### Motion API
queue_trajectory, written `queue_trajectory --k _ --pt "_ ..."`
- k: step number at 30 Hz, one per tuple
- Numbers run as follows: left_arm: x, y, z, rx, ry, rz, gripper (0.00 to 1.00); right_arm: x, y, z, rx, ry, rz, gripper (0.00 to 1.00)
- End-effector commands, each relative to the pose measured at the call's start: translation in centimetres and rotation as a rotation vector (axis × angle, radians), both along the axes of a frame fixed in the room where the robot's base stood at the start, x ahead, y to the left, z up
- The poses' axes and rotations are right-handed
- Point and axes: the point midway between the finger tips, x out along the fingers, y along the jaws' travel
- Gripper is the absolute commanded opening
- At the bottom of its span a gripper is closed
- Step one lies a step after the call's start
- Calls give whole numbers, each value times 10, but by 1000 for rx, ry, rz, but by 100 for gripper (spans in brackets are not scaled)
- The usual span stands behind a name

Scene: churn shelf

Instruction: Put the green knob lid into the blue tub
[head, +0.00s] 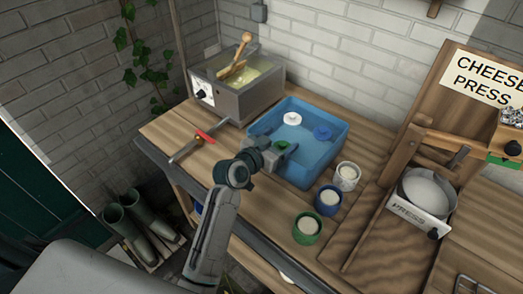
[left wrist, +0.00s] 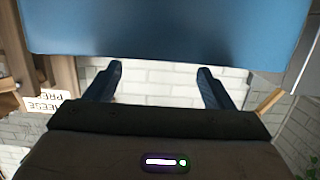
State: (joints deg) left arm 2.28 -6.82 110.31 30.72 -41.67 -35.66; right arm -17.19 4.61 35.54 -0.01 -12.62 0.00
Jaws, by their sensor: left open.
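The blue tub (head: 322,165) stands on the wooden bench. A white knob lid (head: 292,118) and a blue knob lid (head: 322,132) lie inside it. The green knob lid (head: 281,145) shows at the tub's near-left side, right by my left gripper, which partly hides it. I cannot tell if it rests on the tub floor or touches a finger. My left gripper (head: 277,156) is open at the tub's near-left rim. In the left wrist view its fingers (left wrist: 158,85) are spread, with only brick wall between them; a blue surface (left wrist: 165,30), seemingly the tub, fills the top. My right gripper is out of view.
A white jar (head: 347,177), a blue jar (head: 328,201) and a green jar (head: 306,229) stand right of the tub. A metal vat (head: 245,95) with a ladle is behind left. A red-handled tool (head: 205,136) lies left. The cheese press (head: 420,195) stands right.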

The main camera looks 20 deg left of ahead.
Motion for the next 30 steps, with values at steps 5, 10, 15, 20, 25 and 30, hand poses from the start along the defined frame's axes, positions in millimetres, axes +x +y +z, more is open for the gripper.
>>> queue_trajectory --k 5,10,15,20,25,30 --pt "-36 15 4 5 -3 1 76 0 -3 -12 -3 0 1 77" --pt "-71 30 12 5 -2 0 76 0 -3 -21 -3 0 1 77" --pt "-96 40 18 4 -1 -1 76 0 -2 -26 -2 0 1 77" --pt "-107 44 22 2 -1 0 76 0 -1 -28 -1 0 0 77" --pt "-109 44 24 1 -1 0 76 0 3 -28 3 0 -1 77" --pt "-109 44 23 1 1 0 76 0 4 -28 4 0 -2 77"
